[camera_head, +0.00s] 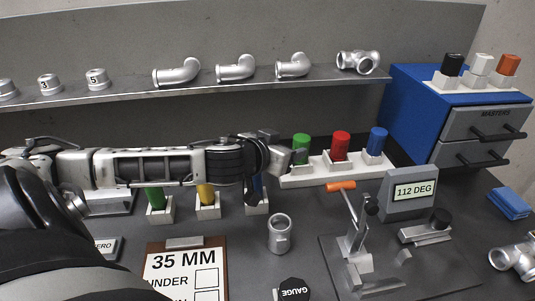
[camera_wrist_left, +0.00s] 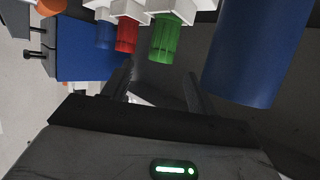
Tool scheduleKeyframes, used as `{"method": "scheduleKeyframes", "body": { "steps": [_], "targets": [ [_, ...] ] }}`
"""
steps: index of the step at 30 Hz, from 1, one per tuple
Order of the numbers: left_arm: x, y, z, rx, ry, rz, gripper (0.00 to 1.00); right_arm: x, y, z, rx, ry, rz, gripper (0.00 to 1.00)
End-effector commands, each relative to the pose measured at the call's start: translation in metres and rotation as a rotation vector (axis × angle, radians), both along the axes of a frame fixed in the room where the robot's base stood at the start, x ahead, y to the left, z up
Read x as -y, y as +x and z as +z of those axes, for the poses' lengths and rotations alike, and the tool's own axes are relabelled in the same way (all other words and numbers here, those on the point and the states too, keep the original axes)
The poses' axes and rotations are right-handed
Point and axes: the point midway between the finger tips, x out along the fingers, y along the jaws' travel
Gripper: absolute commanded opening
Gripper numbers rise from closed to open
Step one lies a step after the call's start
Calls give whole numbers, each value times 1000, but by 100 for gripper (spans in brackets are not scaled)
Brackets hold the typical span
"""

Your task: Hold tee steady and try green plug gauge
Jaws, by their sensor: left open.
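A green plug gauge (camera_head: 301,147) stands in a white rack beside red and blue ones; it also shows in the left wrist view (camera_wrist_left: 165,38). Another green-handled gauge (camera_head: 155,198) stands in a white holder at left, partly behind my arm. My left gripper (camera_head: 292,157) is open and empty, just beside the rack's green gauge. In the left wrist view its fingers (camera_wrist_left: 157,92) are apart with nothing between them. A silver tee-like fitting (camera_head: 358,62) is on the shelf, and another branched fitting (camera_head: 515,260) lies at the right edge.
A short silver fitting (camera_head: 279,235) stands on the table near a clamp fixture (camera_head: 358,245) with an orange handle. A blue drawer cabinet (camera_head: 415,120) stands at back right. A blue gauge (camera_wrist_left: 258,50) is close to my left wrist.

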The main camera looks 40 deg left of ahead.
Motion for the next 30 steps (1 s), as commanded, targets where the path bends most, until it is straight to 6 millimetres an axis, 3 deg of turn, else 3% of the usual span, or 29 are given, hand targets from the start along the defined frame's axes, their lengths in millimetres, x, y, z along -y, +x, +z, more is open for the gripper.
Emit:
{"method": "scheduleKeyframes", "body": {
  "steps": [3, 12, 30],
  "targets": [
    [2, -23, 7, -6, 8, -3, 58, -2, 2, 3, 9, 11, -4, 36],
    [2, -55, 24, -7, 9, 5, 58, -2, 2, 13, 8, 4, -8, 36],
    [6, -66, 27, 0, 1, -1, 58, 3, 5, 9, 4, -28, 7, 36]
  ]
}}
